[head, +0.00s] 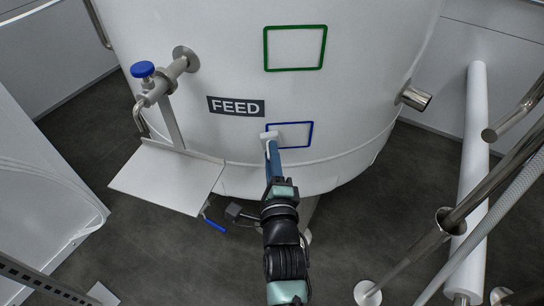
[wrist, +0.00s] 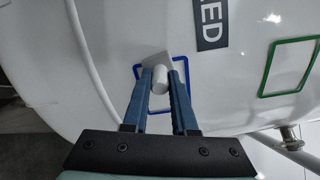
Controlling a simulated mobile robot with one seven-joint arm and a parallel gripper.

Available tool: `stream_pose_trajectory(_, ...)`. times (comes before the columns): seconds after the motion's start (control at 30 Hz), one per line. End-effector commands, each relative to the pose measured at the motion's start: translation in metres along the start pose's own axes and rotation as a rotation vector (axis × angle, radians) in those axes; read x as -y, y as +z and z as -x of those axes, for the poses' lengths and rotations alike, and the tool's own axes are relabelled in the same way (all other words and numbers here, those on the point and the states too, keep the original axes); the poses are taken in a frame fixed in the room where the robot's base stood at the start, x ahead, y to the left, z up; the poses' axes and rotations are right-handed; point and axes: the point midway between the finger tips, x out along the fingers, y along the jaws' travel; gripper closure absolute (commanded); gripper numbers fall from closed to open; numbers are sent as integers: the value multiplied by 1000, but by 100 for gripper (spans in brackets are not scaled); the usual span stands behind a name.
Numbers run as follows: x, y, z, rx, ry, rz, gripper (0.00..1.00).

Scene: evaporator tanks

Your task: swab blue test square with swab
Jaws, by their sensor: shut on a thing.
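The blue test square (head: 295,133) is a blue outline on the white tank wall, right of and below the FEED label. My gripper (head: 271,146) is in front of the square's left edge. Its blue fingers are shut on the swab (head: 267,135), a pale piece with a flat head and a round handle. In the wrist view the gripper (wrist: 160,84) holds the swab (wrist: 160,74) by its handle, with the head over the blue outline (wrist: 185,68). The swab hides part of the square. I cannot tell whether the head touches the wall.
A green square (head: 295,48) is higher on the tank (head: 350,90). A valve with a blue knob (head: 143,69) and a white shelf (head: 167,178) stand out at left. A short pipe stub (head: 413,97) juts out at right. Metal pipes (head: 420,250) stand at lower right.

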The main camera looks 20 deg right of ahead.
Motion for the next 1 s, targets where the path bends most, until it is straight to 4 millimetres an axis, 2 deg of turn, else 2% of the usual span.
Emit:
stream_pose_trajectory(0.27, 0, -1, -4, -1, -1, 0, 100)
stream_pose_trajectory(0.77, 4, -26, -3, -8, -5, -1, 100)
stream_pose_trajectory(1.0, 8, -29, -2, -1, -2, 0, 100)
